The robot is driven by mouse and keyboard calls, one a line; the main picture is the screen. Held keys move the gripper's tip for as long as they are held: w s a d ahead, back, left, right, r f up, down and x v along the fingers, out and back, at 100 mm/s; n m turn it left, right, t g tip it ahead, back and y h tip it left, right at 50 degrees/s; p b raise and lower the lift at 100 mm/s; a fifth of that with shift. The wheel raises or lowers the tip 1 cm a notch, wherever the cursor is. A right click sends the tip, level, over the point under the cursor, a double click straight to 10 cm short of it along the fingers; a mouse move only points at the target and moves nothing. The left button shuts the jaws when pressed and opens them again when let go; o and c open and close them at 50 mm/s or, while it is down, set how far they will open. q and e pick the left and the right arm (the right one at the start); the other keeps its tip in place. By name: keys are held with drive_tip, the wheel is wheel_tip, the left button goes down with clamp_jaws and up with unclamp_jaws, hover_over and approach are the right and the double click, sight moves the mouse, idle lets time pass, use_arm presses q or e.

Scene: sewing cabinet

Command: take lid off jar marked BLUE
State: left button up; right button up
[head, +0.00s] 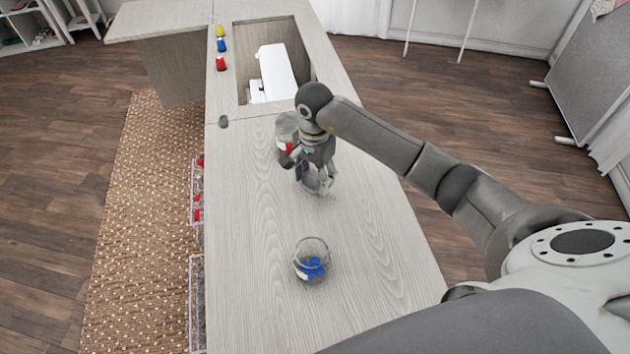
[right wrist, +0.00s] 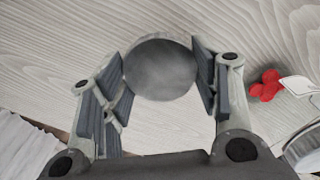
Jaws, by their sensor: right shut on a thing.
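A round glass jar with blue pieces inside (head: 311,262) stands on the cabinet top in the lower middle of the head view. Its mouth looks open, with no lid on it. I cannot read a label. My right gripper (head: 317,184) is farther back, above the cabinet top and apart from this jar. In the right wrist view it is shut on a round grey lid (right wrist: 160,70), held between its fingers. My left gripper is not in view.
A second jar with red pieces (head: 287,130) stands behind my right gripper, partly hidden. A white sewing machine (head: 277,70) sits in a recess. Yellow (head: 220,31), blue (head: 221,45) and red (head: 221,63) spools line the left edge. The wood around the blue-filled jar is clear.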

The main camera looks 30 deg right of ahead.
sight(315, 178)
wheel_tip(315, 178, down, 3)
drive_tip(key=shift+d+f+p, duration=0.1)
drive_tip(key=shift+d+p, duration=0.05)
drive_tip(key=shift+p, duration=0.45)
drive_tip(key=shift+w+f, duration=0.1)
drive_tip(key=shift+f, duration=0.1)
drive_tip(key=shift+f+b, duration=0.25)
drive_tip(key=shift+b, duration=0.05)
drive_tip(key=o, duration=1.1)
drive_tip(key=shift+r, duration=0.1)
